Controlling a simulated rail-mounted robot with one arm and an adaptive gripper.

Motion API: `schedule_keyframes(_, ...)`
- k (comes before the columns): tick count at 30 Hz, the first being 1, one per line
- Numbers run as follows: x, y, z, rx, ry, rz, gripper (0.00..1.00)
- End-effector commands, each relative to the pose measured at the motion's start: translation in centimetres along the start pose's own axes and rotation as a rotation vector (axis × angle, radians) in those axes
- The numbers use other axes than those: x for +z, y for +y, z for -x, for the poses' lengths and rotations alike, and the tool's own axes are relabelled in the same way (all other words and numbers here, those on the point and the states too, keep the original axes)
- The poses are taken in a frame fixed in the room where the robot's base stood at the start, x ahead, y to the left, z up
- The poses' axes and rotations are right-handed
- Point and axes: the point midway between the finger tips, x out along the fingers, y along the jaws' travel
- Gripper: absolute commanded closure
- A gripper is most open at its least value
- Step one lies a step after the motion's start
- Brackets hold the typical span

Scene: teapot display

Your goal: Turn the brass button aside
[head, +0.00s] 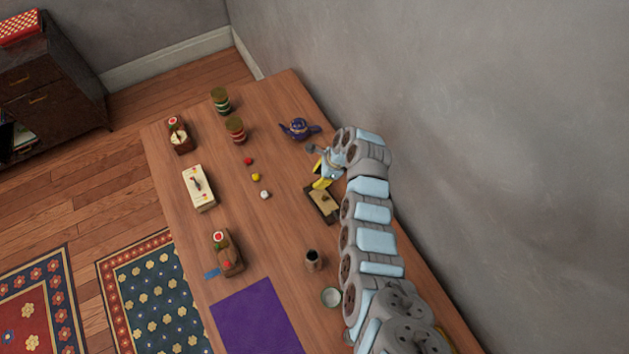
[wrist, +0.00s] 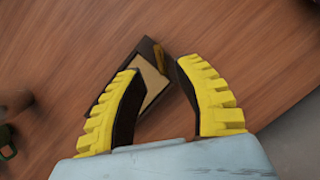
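A small dark-framed box (head: 311,205) with a tan panel (head: 323,204) lies on the table near the wall side. In the wrist view its dark frame (wrist: 104,98) and tan panel (wrist: 150,78) show between and beyond my fingers. A small brass-coloured piece, which looks like the brass button (wrist: 159,59), sits at the frame's end, between my fingertips in the picture. My gripper (head: 321,183) is at the box's far end in the head view. In the wrist view my gripper (wrist: 160,69) is open with nothing held. I cannot tell whether it touches the button.
A dark blue teapot (head: 299,128) stands behind my gripper. A dark cup (head: 313,261) and a pale green round dish (head: 331,297) stand nearer, close to my arm. Two striped canisters (head: 221,101) (head: 236,130) stand at the back. The grey wall is close on the right.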

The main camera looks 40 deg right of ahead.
Motion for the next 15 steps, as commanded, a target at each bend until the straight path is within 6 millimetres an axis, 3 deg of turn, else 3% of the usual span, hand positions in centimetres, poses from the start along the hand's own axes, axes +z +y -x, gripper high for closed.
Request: schedule_keyframes(15,0.0,0.1,-3.2,0.002,-0.001,0.001,0.67)
